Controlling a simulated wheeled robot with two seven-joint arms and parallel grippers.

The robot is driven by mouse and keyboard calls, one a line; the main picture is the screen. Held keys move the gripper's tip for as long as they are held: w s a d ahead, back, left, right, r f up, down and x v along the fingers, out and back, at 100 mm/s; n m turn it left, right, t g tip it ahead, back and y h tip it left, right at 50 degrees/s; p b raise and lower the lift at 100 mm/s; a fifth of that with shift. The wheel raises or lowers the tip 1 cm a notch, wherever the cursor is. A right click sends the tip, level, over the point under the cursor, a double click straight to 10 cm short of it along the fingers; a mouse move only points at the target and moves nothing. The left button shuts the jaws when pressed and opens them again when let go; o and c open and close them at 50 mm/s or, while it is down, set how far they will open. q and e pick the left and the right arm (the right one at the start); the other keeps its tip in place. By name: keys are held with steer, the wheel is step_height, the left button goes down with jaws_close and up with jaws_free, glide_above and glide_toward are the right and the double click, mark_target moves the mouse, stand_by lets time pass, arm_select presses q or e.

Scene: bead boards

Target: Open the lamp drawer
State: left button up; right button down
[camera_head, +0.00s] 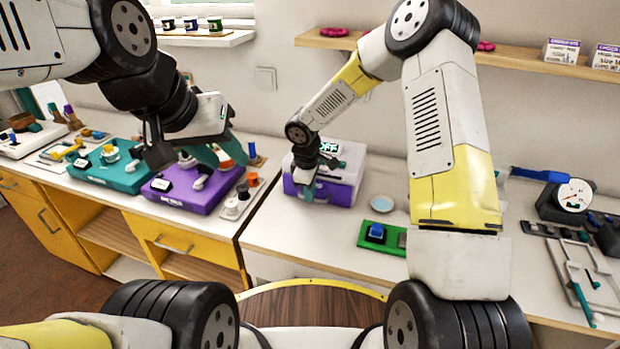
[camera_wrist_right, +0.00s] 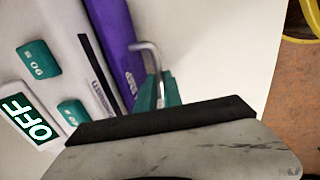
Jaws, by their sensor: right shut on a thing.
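The lamp box (camera_head: 346,172) is a white case with a lit OFF sign on top, standing on the counter near the wall. Its purple drawer (camera_head: 334,193) is at the lower front; in the right wrist view the purple drawer front (camera_wrist_right: 119,40) carries a grey bent handle (camera_wrist_right: 150,52). My right gripper (camera_head: 308,192) is at this front, and its teal fingers (camera_wrist_right: 160,92) are shut on the handle. How far the drawer stands out is hard to tell. My left gripper (camera_head: 182,156) is open and empty above a purple board at the left.
A purple bead board (camera_head: 190,200) and a teal board (camera_head: 104,177) lie on the left counter. A dial gauge (camera_head: 573,196) stands far right.

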stand_by(0.4)
steer(key=s+a, duration=0.1)
steer(key=s, duration=0.3)
steer(key=s+a, duration=0.2)
steer(key=s, duration=0.3)
steer(key=s+a, duration=0.1)
steer(key=s, duration=0.4)
steer(key=shift+s+a, duration=0.25)
steer(key=shift+a, duration=0.1)
steer(key=c, duration=1.5)
jaws_free()
steer(key=shift+s+a+r, duration=0.1)
steer(key=shift+s+r, duration=0.15)
steer(key=shift+r, duration=1.05)
steer(key=shift+s+a+r, duration=0.1)
steer(key=shift+s+r, duration=0.1)
steer(key=shift+r, duration=1.05)
steer(key=shift+s+r, duration=0.25)
steer(key=shift+r, duration=1.05)
